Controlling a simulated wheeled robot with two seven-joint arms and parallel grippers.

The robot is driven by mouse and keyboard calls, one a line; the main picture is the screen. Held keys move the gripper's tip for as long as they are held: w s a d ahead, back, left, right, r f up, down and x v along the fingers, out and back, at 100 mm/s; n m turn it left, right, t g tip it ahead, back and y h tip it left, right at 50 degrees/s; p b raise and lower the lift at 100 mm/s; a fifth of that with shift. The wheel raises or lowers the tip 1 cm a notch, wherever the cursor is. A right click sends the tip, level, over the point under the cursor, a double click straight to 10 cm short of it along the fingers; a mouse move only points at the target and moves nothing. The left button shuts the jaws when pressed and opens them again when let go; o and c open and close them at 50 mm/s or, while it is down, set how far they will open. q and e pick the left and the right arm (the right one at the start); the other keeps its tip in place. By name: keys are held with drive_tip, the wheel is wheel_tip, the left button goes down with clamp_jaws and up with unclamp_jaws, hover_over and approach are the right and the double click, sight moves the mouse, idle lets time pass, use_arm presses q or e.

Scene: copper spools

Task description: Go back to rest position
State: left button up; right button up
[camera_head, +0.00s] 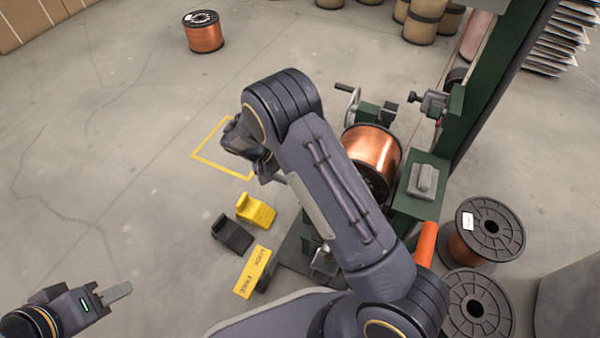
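My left gripper (118,291) is at the bottom left, over bare floor, pointing right. One light grey finger shows, with no object visible at it; the view does not show whether the fingers are apart. My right arm crosses the middle of the view, bent at a dark joint. Its wrist end (245,145) hangs over the yellow floor outline; its fingers cannot be made out. A copper spool (372,150) is mounted on the green machine (428,180), partly hidden behind my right arm.
Two dark-flanged spools (490,230) (478,305) stand at right, near a grey container (570,300). Yellow (256,211) and black (231,234) wedges and a yellow sign (253,272) lie left of my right arm. Another copper spool (204,35) stands far back. The left floor is open.

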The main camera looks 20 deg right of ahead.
drive_tip(key=shift+v, duration=0.9)
drive_tip(key=s+d+r+m+t+y, duration=0.15)
drive_tip(key=s+d+r+y, duration=0.25)
drive_tip(key=s+r+y, duration=0.75)
drive_tip(key=s+a+r+n+t, duration=0.15)
drive_tip(key=s+r+t, duration=0.65)
drive_tip(key=s, duration=0.9)
wheel_tip(320, 180, up, 37)
drive_tip(key=g+p, duration=0.2)
drive_tip(key=p, duration=3.3)
drive_tip(key=shift+w+a, duration=0.3)
drive_tip(key=shift+a, duration=0.05)
